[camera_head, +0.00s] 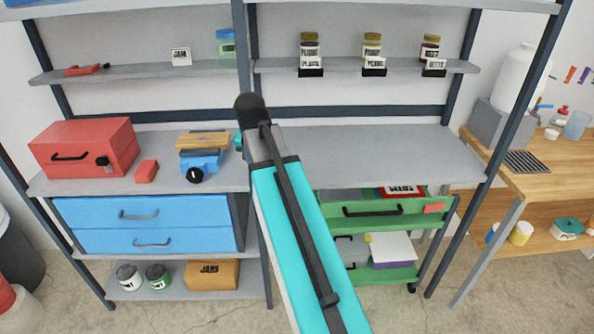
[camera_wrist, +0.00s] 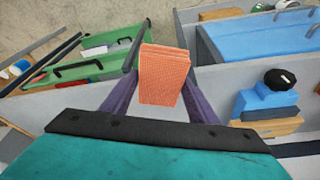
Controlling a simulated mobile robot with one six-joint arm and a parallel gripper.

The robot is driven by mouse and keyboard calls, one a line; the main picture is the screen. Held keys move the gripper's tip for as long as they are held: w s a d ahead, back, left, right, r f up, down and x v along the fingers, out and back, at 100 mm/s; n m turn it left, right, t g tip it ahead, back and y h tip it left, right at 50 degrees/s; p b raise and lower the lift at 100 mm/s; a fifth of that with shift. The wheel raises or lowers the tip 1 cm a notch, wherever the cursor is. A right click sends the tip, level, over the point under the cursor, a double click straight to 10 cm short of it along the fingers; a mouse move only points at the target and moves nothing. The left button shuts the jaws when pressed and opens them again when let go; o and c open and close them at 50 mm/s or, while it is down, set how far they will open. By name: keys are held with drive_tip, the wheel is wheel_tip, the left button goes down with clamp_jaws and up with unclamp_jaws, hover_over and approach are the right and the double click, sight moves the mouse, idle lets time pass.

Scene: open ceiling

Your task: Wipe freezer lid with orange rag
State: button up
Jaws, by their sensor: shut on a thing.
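My gripper (camera_wrist: 160,92) shows in the wrist view, its two purple fingers shut on the orange rag (camera_wrist: 165,72). The rag looks like a folded, textured block standing up between the fingers. It is held over the grey shelf edge, between the green cart and the blue drawers. In the head view my teal arm reaches up to the middle of the shelving and hides the gripper and the held rag. I cannot make out a freezer lid in either view.
A red chest (camera_head: 85,148), a small red block (camera_head: 146,171) and a blue device (camera_head: 201,165) stand on the left worktop. The right worktop (camera_head: 370,155) is bare. Below are blue drawers (camera_head: 180,212) and a green cart (camera_head: 340,222). Jars (camera_head: 311,52) line the upper shelf.

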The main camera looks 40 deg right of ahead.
drive_tip(key=w+a+n+y, duration=0.1)
drive_tip(key=w+a+n, duration=0.1)
drive_tip(key=a, duration=0.5)
drive_tip(key=w+a+r+n+t+y, duration=0.1)
drive_tip(key=w+a+n, duration=0.1)
drive_tip(key=a+n, duration=0.3)
drive_tip(key=w+a+r+n, duration=0.1)
drive_tip(key=w+a+n, duration=0.1)
drive_tip(key=a, duration=0.7)
drive_tip(key=shift+w+a+r+n+y, duration=0.15)
drive_tip(key=shift+w+r+n+y, duration=0.2)
drive_tip(key=shift+n, duration=0.45)
drive_tip(key=shift+s+f, duration=0.1)
drive_tip(key=shift+f, duration=0.05)
drive_tip(key=shift+s, duration=0.15)
